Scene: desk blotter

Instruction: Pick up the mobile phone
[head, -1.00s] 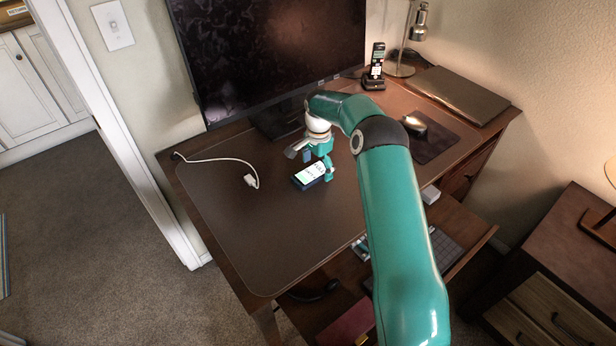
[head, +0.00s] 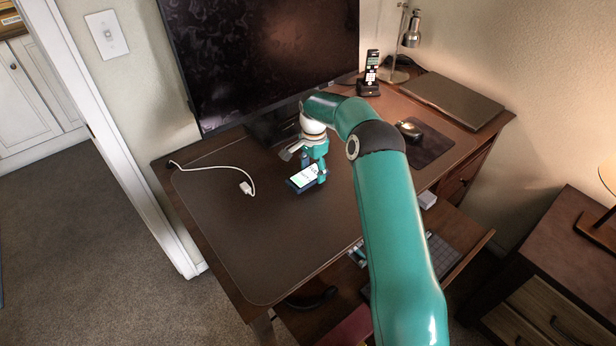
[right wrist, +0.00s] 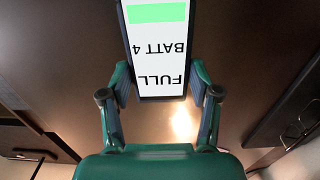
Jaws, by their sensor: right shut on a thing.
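The mobile phone (head: 302,177) is on or just above the brown desk blotter, near its middle; I cannot tell whether it touches it. Its lit screen faces up. In the right wrist view the phone (right wrist: 157,60) shows a green bar and the upside-down words "FULL" and "BATT 4". My right gripper (head: 314,170) is over the phone, shut on it, with one finger at each long side. The right wrist view shows both fingers (right wrist: 160,84) at the phone's near end. My left gripper is not in view.
A white cable plug (head: 246,188) lies left of the phone. A monitor (head: 265,65) stands behind it. A mouse (head: 409,130), a cordless handset (head: 371,72), a closed laptop (head: 455,100) and a lamp (head: 413,30) are to the right. The blotter's (head: 260,245) front left is clear.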

